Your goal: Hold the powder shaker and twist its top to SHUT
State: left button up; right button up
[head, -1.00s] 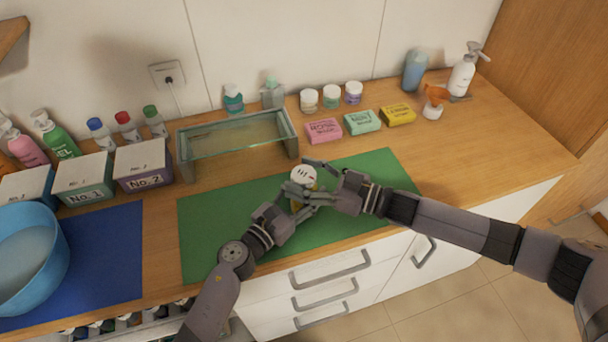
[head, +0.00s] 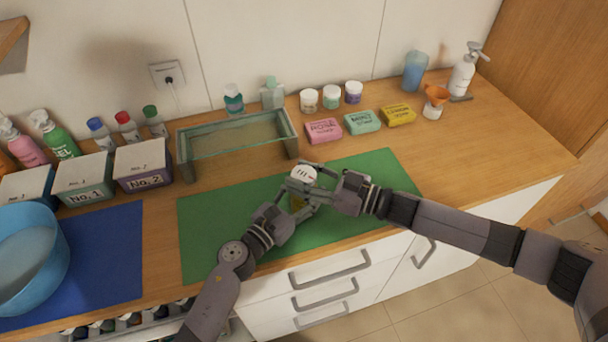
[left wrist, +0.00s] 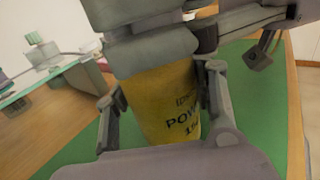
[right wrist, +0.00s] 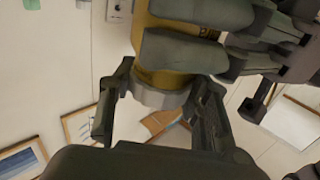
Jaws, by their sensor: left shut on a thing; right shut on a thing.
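The powder shaker (head: 296,203) stands upright over the green mat, with a yellow body and a pale marked top (head: 303,173). My left gripper (head: 299,205) is shut around the body, which shows with dark lettering between its fingers in the left wrist view (left wrist: 165,105). My right gripper (head: 314,182) is shut on the top, its fingers on either side. In the right wrist view the pale top (right wrist: 160,98) sits between its fingers, below the yellow body (right wrist: 165,78). The fingers hide much of the shaker, and I cannot read the top's setting.
The green mat (head: 220,235) is mostly clear. A glass tray (head: 187,160), soap boxes (head: 362,122) and small jars (head: 331,97) stand behind. A blue bowl (head: 60,250) and numbered boxes (head: 85,180) are at left.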

jog(key=shift+s+a+m+t, duration=0.1)
jog(key=shift+m+t, duration=0.2)
jog(key=shift+t, duration=0.1)
pick_arm(q)
jog(key=shift+d, duration=0.1)
pick_arm(e)
jog(key=m+t+h, duration=0.1)
jog(key=t, duration=0.1)
jog(key=m+t+h, duration=0.1)
jog(key=m+t, duration=0.1)
jog(key=shift+s+a+r+h, duration=0.1)
jog(key=shift+a+h, duration=0.1)
jog(key=shift+h, duration=0.2)
pick_arm(q)
jog(key=shift+s, duration=0.1)
pick_arm(e)
jog(key=shift+r+m+t+h, duration=0.1)
jog(key=shift+m+t+h, duration=1.5)
jog(key=shift+h, duration=0.4)
jog(key=shift+d, duration=0.1)
pick_arm(q)
jog(key=shift+f, duration=0.1)
pick_arm(e)
jog(key=shift+d+m+h, duration=0.1)
jog(key=shift+m+h, duration=0.2)
jog(key=shift+h, duration=0.1)
jog(key=o, duration=1.2)
jog(key=shift+d, duration=0.1)
jog(key=shift+f, duration=0.2)
